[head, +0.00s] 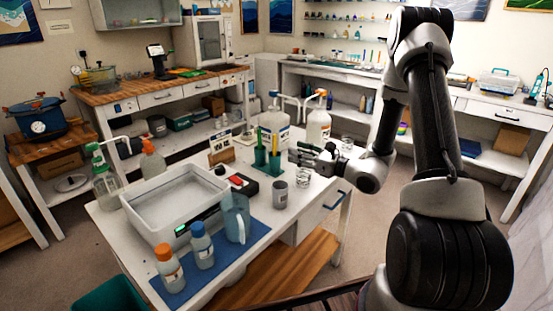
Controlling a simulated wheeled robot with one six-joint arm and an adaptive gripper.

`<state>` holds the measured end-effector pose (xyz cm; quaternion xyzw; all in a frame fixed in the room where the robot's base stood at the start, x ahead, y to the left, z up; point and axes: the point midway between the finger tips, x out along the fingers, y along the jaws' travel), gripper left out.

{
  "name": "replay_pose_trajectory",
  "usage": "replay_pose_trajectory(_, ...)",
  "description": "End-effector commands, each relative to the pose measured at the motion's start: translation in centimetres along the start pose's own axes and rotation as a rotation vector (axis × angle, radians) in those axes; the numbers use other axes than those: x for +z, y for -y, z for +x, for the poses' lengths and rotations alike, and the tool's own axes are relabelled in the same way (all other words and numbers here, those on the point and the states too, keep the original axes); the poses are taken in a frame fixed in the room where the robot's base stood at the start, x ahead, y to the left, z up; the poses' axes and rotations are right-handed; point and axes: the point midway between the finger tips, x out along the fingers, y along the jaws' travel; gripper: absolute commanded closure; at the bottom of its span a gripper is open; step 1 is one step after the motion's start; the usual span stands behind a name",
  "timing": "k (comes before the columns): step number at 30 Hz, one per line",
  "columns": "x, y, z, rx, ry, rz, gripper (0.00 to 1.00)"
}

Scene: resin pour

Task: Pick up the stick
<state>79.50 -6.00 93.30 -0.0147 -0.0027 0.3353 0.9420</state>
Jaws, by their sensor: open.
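My gripper (297,156) is open, with its fingers pointing left over the back right of the white worktable. Just left of the fingertips stands a green holder (266,168) with upright thin items in it. A thin upright stick (275,140) rises from this holder; at this size I cannot tell its exact shape or whether others stand beside it. The gripper's fingers look close to the stick. I cannot tell whether they touch it or how far apart they are in depth.
Pump bottles (318,125) stand behind the gripper. A grey cup (280,195) and clear glasses (302,178) stand in front. A white basin (175,200), a blue pitcher (236,218) and capped bottles (169,268) fill the left and front. Little table room is free around the holder.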

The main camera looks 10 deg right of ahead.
Motion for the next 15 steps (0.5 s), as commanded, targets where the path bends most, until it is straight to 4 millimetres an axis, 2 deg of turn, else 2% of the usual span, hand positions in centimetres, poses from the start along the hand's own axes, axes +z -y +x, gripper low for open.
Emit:
replay_pose_trajectory(3,-1.2,1.3,0.4,-0.052,0.004,0.029,0.6)
replay_pose_trajectory(10,-1.2,1.6,4.2,-0.054,0.005,0.029,0.6)
replay_pose_trajectory(15,-1.2,1.7,5.9,-0.055,0.005,0.03,0.6)
